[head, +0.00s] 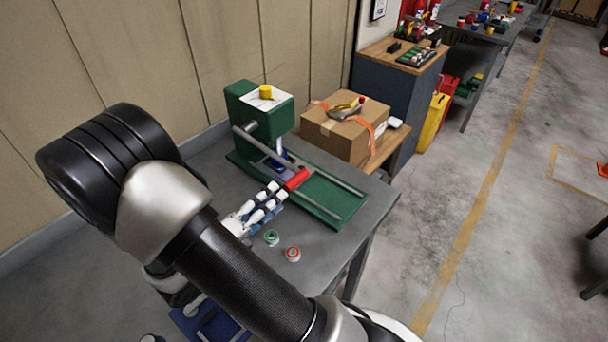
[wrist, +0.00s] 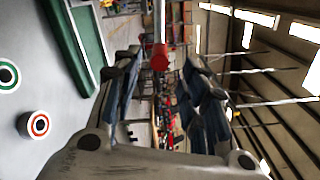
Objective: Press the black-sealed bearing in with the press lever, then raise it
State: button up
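The green press (head: 262,112) stands on the grey table with its metal lever (head: 258,146) slanting down to a red grip (head: 297,179). A blue part (head: 279,160) sits under the ram; I cannot make out a black-sealed bearing there. My gripper (head: 277,191) is open and empty, its fingertips close to the red grip. In the wrist view the red grip (wrist: 159,57) shows end-on between the spread fingertips, with a gap on each side. I cannot tell how deep it is between them.
A green-ringed bearing (head: 272,237) and a red-ringed one (head: 292,254) lie on the table in front of the press. A blue tray (head: 212,325) is partly hidden by my arm. A cardboard box (head: 344,130) stands to the right behind the press. The wall is close behind.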

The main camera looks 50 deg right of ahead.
aim_at(300, 176)
jog(key=d, duration=0.4)
jog(key=d+b, duration=0.1)
jog(key=d, duration=0.3)
jog(key=w+d+b, duration=0.1)
jog(key=d, duration=0.3)
jog(key=shift+d, duration=0.15)
jog(key=shift+c, duration=0.6)
grip_shut()
